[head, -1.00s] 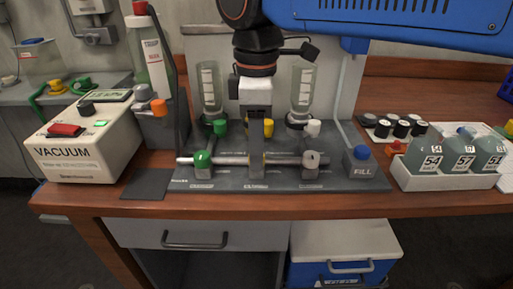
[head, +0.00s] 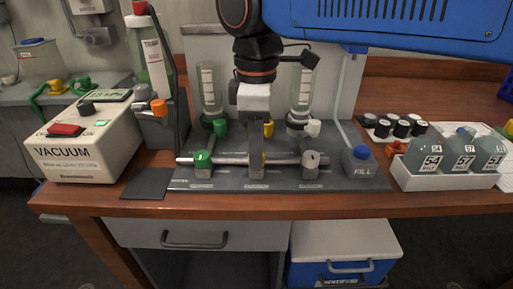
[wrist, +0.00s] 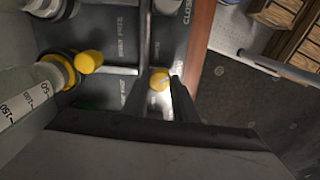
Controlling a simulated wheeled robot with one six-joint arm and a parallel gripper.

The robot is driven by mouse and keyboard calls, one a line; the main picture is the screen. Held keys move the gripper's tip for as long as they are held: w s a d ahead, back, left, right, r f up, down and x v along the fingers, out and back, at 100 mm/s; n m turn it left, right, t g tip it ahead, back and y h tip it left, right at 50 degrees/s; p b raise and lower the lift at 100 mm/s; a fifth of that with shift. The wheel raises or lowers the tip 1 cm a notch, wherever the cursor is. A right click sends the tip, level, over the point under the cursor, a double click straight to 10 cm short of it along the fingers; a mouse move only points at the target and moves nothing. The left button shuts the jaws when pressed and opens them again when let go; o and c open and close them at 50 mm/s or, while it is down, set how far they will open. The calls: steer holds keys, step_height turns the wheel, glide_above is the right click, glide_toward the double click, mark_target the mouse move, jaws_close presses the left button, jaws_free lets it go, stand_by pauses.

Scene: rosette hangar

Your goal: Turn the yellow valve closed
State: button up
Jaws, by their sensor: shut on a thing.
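In the wrist view a yellow valve knob (wrist: 159,78) sits between the two dark fingers of my gripper (wrist: 162,88), which is shut on it. In the head view my gripper (head: 257,168) points down at the middle of the front pipe and hides nearly all of this knob. A second yellow knob (head: 268,128) stands behind it, just right of the fingers. It also shows in the wrist view (wrist: 89,62), outside the fingers. The held knob's exact angle is hidden.
Green knobs (head: 202,158) stand left on the grey valve panel (head: 232,180), grey and white ones (head: 312,159) right. Two glass cylinders (head: 302,88) rise behind. A vacuum box (head: 72,150) is at left; a FILL block (head: 361,165) and bottle tray (head: 445,178) are at right.

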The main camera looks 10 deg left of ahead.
steer(key=m, duration=0.4)
steer(key=shift+m, duration=2.1)
steer(key=o, duration=1.1)
steer(key=shift+c, duration=0.2)
steer(key=shift+r, duration=0.1)
step_height(320, 180, up, 17)
steer(key=shift+s+r, duration=0.1)
